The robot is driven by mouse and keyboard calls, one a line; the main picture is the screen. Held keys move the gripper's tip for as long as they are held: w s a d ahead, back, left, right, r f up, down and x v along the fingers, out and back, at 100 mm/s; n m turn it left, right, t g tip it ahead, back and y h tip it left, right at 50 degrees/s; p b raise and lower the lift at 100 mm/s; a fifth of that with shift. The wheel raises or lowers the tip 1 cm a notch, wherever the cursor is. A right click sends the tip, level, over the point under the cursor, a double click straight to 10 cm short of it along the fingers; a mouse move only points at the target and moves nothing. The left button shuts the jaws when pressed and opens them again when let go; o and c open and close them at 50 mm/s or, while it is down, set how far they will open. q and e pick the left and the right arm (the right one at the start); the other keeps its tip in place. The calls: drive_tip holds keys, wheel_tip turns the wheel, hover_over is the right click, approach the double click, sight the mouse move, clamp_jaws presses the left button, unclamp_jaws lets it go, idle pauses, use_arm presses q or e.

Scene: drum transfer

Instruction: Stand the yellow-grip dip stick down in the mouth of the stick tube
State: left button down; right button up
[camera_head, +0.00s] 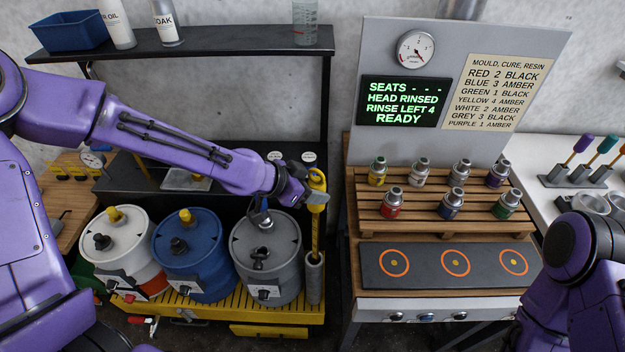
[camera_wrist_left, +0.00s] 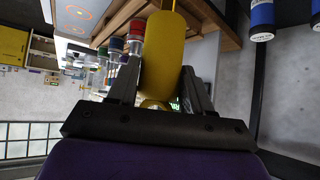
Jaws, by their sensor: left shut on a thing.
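The dip stick's yellow grip (camera_head: 317,181) is upright between the fingers of my left gripper (camera_head: 314,196), which is shut on it. In the left wrist view the yellow grip (camera_wrist_left: 163,55) fills the space between the two dark fingers. The stick's yellow shaft (camera_head: 316,228) hangs down, near vertical, over the grey stick tube (camera_head: 314,280). Its lower end meets the tube's mouth in the picture; I cannot tell whether it is inside or just above or in front. My right arm shows at the right edge, its gripper out of view.
White (camera_head: 117,240), blue (camera_head: 190,252) and grey (camera_head: 267,255) drums stand left of the tube on a yellow slatted pallet (camera_head: 215,312). To the right, a wooden rack (camera_head: 400,212) holds several small canisters. A dark panel above the drums reaches close behind my left forearm.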

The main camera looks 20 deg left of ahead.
use_arm(q)
wheel_tip(320, 180, down, 4)
drive_tip(key=shift+w+r+b, duration=0.1)
drive_tip(key=shift+w+b, duration=0.05)
drive_tip(key=shift+b, duration=0.55)
wheel_tip(320, 180, down, 22)
drive_tip(key=b, duration=2)
drive_tip(key=shift+b, duration=0.3)
drive_tip(key=shift+s+a+f+b, duration=0.1)
drive_tip(key=shift+s+f+b, duration=0.1)
drive_tip(key=shift+f+b, duration=0.4)
drive_tip(key=shift+f, duration=0.15)
